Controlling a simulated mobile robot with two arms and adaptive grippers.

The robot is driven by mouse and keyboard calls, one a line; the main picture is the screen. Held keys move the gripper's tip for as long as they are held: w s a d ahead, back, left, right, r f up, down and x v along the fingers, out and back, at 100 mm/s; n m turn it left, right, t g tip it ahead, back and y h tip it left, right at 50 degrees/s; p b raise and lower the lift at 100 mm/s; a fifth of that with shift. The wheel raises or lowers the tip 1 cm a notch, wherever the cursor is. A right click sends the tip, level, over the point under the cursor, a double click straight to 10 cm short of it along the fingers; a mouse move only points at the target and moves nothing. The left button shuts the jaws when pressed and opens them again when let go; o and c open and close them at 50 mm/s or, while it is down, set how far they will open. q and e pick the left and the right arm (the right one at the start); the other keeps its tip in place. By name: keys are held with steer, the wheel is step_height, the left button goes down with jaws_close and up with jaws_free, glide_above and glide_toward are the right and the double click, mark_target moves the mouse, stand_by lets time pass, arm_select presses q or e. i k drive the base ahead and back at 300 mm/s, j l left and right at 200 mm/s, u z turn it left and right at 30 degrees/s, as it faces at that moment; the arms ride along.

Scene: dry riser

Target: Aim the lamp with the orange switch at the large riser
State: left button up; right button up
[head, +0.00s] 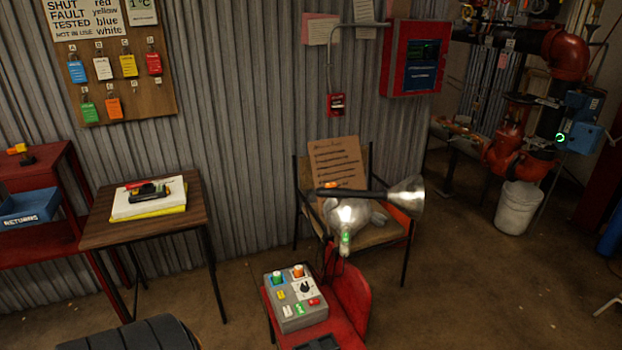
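A lamp (407,198) with a black handle and a shiny metal cone lies across the wooden chair. Its orange switch (330,184) is near the handle's left end, and the cone's mouth faces right. A second lamp (349,213) with a silver shade and a green switch (345,238) is just below and overlaps it. Red and black pipes stand at the upper right; the thickest has a big red elbow (568,52) and looks like the large riser. A thinner red pipe (512,135) is left of it. Neither of my grippers is in view.
A grey control box (297,310) with coloured switches sits on a red stand in front of the chair (404,238). A white bucket (518,208) is below the pipes. A small table (190,218) is at left. Bare floor lies at lower right.

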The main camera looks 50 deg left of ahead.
mark_target(407, 196)
steer(key=u, duration=1.2)
